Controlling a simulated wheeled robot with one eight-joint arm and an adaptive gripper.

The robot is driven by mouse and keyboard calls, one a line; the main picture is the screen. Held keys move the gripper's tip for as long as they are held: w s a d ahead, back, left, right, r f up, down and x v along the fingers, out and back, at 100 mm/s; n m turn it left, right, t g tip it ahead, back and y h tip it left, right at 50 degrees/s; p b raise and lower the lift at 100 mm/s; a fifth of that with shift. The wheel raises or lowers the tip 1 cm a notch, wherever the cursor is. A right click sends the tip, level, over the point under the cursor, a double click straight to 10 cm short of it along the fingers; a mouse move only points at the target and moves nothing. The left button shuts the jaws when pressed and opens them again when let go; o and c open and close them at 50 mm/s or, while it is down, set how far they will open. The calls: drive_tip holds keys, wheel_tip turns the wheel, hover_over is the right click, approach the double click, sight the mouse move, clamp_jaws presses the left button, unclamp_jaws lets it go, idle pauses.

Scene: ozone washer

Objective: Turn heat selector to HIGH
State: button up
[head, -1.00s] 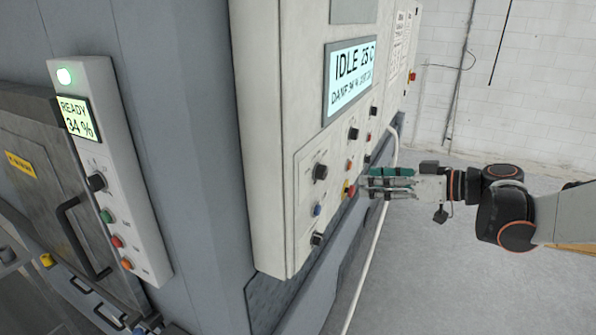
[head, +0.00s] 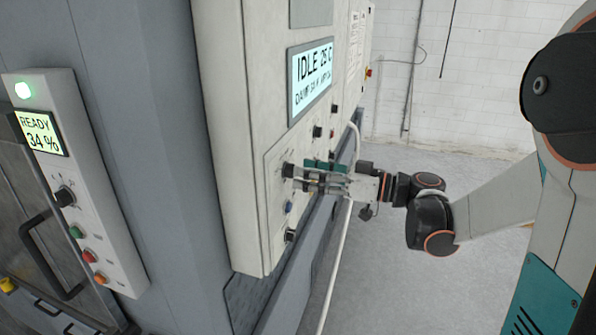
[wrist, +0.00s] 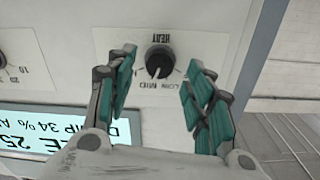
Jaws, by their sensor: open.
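The heat selector is a round black knob (wrist: 160,61) with a light pointer line, on a pale panel. In the wrist view it appears upside down, with HEAT lettering above it and small LOW and MID lettering below. Its pointer points down toward that lettering; I cannot tell exactly at which mark. In the head view the knob (head: 288,170) is at the panel's left, close to my fingertips. My gripper (wrist: 160,62) is open, its green-padded fingers on either side of the knob in the picture. I see no contact. The gripper also shows in the head view (head: 300,179).
A lit display (head: 310,80) reading IDLE is above the knob. Another black knob (head: 317,131) is up and right, and a blue button (head: 288,207) and black knob (head: 290,235) are below. A pale pipe (head: 336,255) runs beside the cabinet. Floor at right is clear.

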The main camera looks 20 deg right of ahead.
sight(289, 171)
drive_tip(key=shift+x, duration=1.5)
drive_tip(key=c, duration=1.1)
drive_tip(key=shift+m+b, duration=1.45)
drive_tip(key=shift+m, duration=2.65)
